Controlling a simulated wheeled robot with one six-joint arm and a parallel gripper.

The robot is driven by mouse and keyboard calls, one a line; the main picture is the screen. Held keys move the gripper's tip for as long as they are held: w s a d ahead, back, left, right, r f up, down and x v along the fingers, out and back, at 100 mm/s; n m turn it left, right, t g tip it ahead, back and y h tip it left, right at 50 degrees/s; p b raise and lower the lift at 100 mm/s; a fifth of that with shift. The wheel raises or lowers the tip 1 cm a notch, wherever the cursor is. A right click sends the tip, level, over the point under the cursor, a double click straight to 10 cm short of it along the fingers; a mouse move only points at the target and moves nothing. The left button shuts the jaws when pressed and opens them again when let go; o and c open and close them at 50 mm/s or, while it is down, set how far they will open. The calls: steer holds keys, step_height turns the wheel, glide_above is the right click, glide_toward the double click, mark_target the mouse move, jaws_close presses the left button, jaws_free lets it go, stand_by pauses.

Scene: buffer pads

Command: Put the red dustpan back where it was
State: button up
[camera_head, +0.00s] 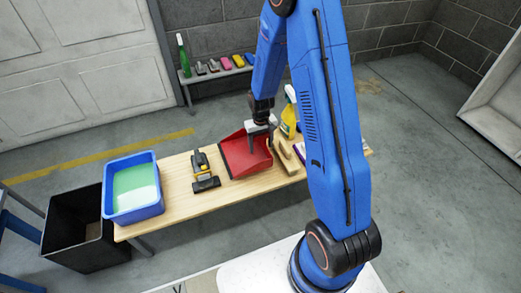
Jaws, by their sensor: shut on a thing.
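The red dustpan (240,158) is on or just above the wooden bench (180,178), right of the middle of its length. Its wide red pan faces up and its edges look dark. My gripper (259,141) points down at the dustpan's right part and is shut on it. The gripped part is mostly hidden by the fingers. I cannot tell whether the dustpan touches the bench.
A blue tub (133,208) with green contents stands at the bench's left end. A wooden brush (286,157) and yellow bottle (288,121) are right. A black bin (75,235) stands beside the bench.

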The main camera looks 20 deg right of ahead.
mark_target(261, 150)
steer(key=shift+f, duration=1.65)
steer(key=o, duration=1)
steer(key=shift+f, duration=0.15)
